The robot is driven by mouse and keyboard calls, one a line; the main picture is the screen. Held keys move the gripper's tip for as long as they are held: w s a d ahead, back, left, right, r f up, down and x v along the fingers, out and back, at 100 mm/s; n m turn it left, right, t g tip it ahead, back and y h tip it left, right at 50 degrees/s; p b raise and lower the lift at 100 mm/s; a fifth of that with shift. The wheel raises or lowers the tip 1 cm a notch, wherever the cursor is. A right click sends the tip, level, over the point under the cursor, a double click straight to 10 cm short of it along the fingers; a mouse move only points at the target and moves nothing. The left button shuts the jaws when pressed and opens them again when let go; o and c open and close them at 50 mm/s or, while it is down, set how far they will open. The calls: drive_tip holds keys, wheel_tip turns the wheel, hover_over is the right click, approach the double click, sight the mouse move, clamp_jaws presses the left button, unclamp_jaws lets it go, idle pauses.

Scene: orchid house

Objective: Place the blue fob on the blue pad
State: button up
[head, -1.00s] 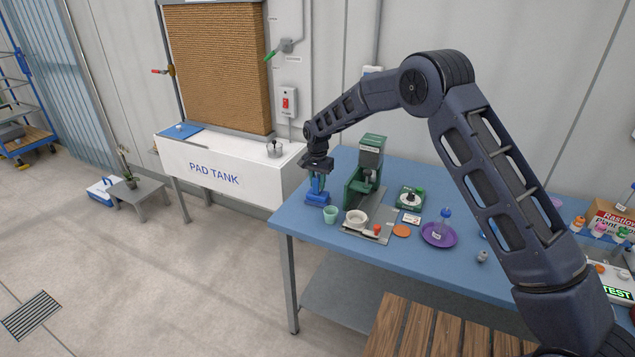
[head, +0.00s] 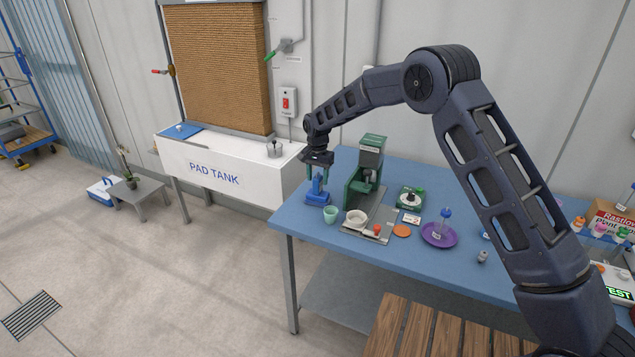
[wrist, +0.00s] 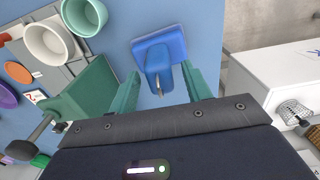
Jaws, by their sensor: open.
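The blue fob (head: 316,184) stands on the square blue pad (head: 318,200) near the left end of the blue table. In the wrist view the fob (wrist: 158,64) is an upright blue block with a small metal piece at its near end, and the pad (wrist: 145,47) shows beneath it. My gripper (head: 318,175) is above the pad, pointing down. Its two green fingers are open, one on each side of the fob, with gaps visible in the wrist view. The exact contact under the fob is hidden.
A mint cup (head: 330,214) stands close to the pad. A green machine (head: 364,178) with a white bowl (head: 356,218) is just to the right. A purple saucer (head: 438,235) lies farther right. The white pad tank (head: 225,172) stands beyond the table's left edge.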

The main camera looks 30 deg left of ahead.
sight(318, 176)
wheel_tip(318, 176, up, 10)
idle(0.4)
drive_tip(key=shift+f, duration=0.1)
